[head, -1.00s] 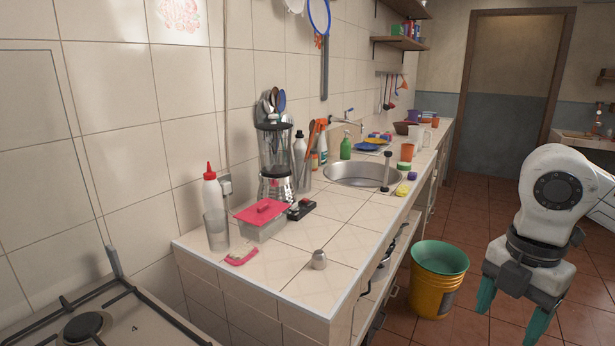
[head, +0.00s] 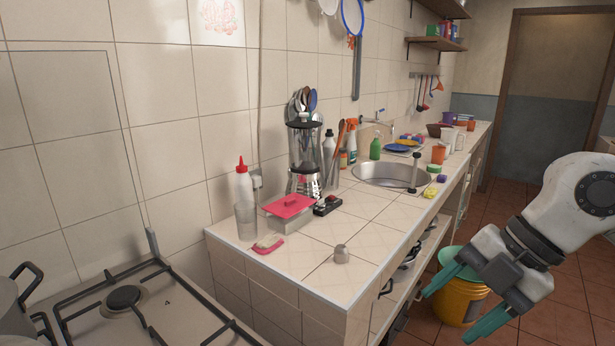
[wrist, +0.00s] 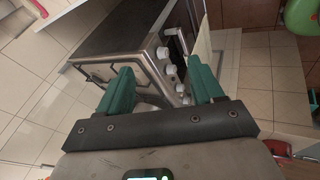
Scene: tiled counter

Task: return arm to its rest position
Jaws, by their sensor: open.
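My gripper (head: 456,304) is at the lower right of the head view. Its two green fingers are spread apart with nothing between them. It hangs in front of the yellow bucket (head: 458,303), to the right of the tiled counter (head: 375,235), and touches nothing that I can see. My white arm enters from the right edge. In the wrist view my gripper (wrist: 160,88) is open and empty, with a stove (wrist: 150,50) with knobs beyond it.
A stove top (head: 150,310) with a pot (head: 12,310) is at lower left. Floor (head: 555,270) shows at right.

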